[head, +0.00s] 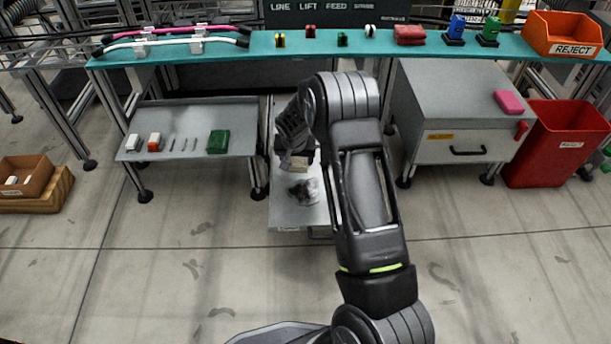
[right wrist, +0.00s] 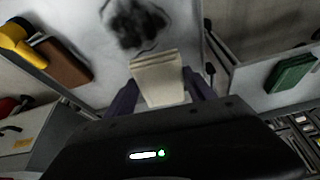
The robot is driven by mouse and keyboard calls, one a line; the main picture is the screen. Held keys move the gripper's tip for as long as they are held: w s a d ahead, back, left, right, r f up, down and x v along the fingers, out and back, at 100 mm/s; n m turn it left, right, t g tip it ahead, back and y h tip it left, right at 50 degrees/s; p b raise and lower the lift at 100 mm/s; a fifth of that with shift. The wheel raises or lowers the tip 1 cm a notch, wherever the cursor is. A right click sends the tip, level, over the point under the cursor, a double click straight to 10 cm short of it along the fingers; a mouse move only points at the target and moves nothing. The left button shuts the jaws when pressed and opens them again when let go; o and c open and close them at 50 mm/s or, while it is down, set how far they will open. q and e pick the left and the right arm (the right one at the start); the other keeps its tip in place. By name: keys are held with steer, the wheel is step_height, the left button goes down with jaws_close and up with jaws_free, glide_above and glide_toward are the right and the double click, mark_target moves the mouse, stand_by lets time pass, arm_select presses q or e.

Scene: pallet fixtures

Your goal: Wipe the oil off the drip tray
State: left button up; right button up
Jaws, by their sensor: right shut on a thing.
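The drip tray (head: 287,213) is a light grey sheet low under the teal bench, partly hidden behind my right arm. A dark, smeared oil patch (head: 303,190) lies on it; the patch also shows at the top of the right wrist view (right wrist: 135,22). My right gripper (right wrist: 160,92) is shut on a cream pad (right wrist: 157,70), which sits between its two dark fingers. The pad is just beside the oil patch on the near side in the wrist view. I cannot tell whether it touches the tray. My left gripper is not in view.
A grey shelf (head: 180,115) with a green box (head: 218,141) and small parts stands left of the tray. A grey drawer cabinet (head: 455,105) and a red bin (head: 560,145) stand to the right. The teal bench (head: 265,45) runs above. The floor in front is clear.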

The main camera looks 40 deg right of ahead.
steer(key=shift+d+r, duration=0.1)
steer(key=shift+r, duration=0.15)
steer(key=shift+s+f+n, duration=0.1)
steer(key=shift+s+n, duration=0.05)
steer(key=shift+n, duration=0.45)
steer(key=shift+f, duration=0.1)
